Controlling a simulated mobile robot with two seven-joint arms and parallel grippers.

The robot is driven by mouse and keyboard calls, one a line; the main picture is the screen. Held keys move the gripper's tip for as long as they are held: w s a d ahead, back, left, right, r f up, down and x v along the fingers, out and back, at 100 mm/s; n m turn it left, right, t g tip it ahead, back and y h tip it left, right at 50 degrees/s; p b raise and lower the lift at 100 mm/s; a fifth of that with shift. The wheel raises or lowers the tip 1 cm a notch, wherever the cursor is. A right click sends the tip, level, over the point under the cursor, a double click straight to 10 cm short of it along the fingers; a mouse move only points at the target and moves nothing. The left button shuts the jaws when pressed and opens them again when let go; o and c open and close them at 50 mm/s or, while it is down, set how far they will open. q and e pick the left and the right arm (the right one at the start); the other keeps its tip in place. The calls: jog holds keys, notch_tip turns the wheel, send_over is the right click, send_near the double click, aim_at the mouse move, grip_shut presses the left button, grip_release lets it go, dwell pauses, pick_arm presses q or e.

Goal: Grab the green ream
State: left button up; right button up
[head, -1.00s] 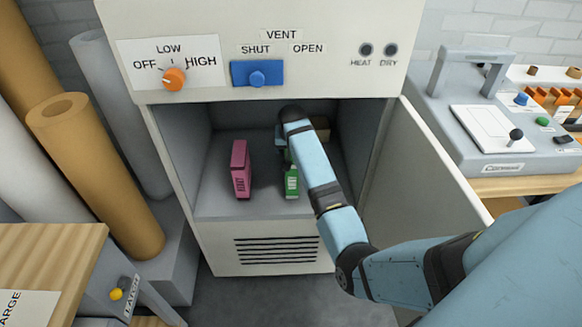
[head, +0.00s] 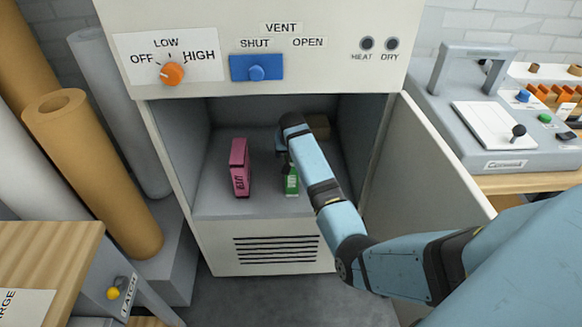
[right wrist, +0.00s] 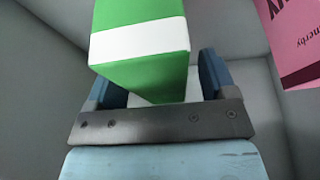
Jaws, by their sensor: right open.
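The green ream (head: 291,182) stands upright on the floor of the open cabinet, partly hidden by my right arm in the head view. In the right wrist view the green ream (right wrist: 140,75), with its white band, rises between the two blue fingers of my right gripper (right wrist: 160,82). The fingers are open, one on each side of it, and a gap shows beside the right finger. In the head view my right gripper reaches into the cabinet just above and behind the ream, mostly hidden by its own wrist. My left gripper is not in view.
A pink ream (head: 240,168) stands to the left on the same cabinet floor (head: 215,205). The cabinet door (head: 425,165) is open to the right. Paper rolls (head: 95,170) stand at left.

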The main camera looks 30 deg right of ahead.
jog(key=shift+f+p, duration=0.15)
jog(key=shift+p, duration=0.15)
dwell(0.4)
grip_shut()
